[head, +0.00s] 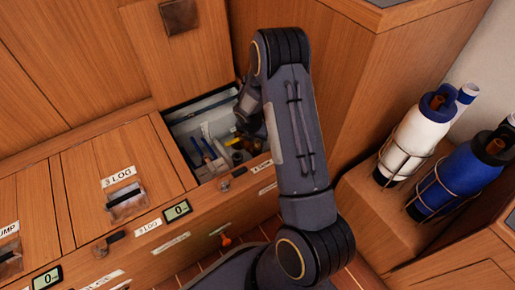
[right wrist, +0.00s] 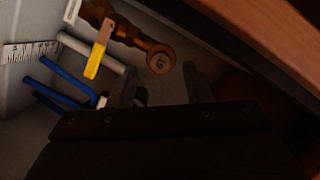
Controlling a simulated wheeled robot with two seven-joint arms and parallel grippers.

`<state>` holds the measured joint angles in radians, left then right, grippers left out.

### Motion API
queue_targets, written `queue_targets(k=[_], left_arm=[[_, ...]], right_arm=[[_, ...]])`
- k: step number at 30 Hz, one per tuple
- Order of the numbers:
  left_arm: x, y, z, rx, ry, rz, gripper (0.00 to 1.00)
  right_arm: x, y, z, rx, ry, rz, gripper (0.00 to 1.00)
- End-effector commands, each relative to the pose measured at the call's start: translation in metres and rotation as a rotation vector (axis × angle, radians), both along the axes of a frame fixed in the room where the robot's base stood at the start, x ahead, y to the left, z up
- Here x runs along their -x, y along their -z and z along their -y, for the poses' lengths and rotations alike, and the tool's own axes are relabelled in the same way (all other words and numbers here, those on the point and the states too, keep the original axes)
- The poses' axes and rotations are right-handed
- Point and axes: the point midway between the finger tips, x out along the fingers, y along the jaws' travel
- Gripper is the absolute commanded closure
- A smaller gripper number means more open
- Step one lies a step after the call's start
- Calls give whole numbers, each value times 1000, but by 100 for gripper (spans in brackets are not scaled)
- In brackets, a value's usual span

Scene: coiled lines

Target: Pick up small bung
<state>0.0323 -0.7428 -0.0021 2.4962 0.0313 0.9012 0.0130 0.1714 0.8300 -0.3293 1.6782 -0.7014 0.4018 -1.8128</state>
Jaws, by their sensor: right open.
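My right gripper (head: 243,108) reaches into the open compartment, its fingers partly hidden by my arm in the head view. In the right wrist view the two dark fingers (right wrist: 160,88) are apart, with nothing seen held between them. A round tan end face with a dark mark (right wrist: 161,62), perhaps a bung, lies just beyond the fingertips, beside a brown-gold piece (right wrist: 128,32). A small pale piece (right wrist: 142,95) shows by the left finger. I cannot tell for sure which is the small bung. My left gripper is in neither view.
The compartment's raised wooden lid (head: 180,50) stands behind it. Blue-handled tools (right wrist: 68,80), a yellow-ended tool (right wrist: 94,62) and a white ruler (right wrist: 30,51) crowd one side. A closed lid (head: 120,170) is to the left; white (head: 415,140) and blue (head: 460,180) bottles stand right.

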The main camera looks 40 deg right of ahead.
Motion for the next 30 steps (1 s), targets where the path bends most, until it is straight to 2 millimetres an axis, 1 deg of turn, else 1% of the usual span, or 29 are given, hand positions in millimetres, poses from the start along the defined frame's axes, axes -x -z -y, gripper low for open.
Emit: queue_targets(k=[1,4,7,12,13,23,30], left_arm=[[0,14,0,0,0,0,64],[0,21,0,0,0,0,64],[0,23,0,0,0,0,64],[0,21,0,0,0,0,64],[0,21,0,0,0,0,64],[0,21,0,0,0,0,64],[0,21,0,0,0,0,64]], right_arm=[[0,16,3,1,2,-1,55],[-2,29,6,1,1,-3,55],[-3,33,8,1,2,0,55],[-3,32,8,1,2,0,55],[-3,32,8,1,2,0,56],[-3,32,8,1,1,0,99],[-3,32,8,0,1,0,100]])
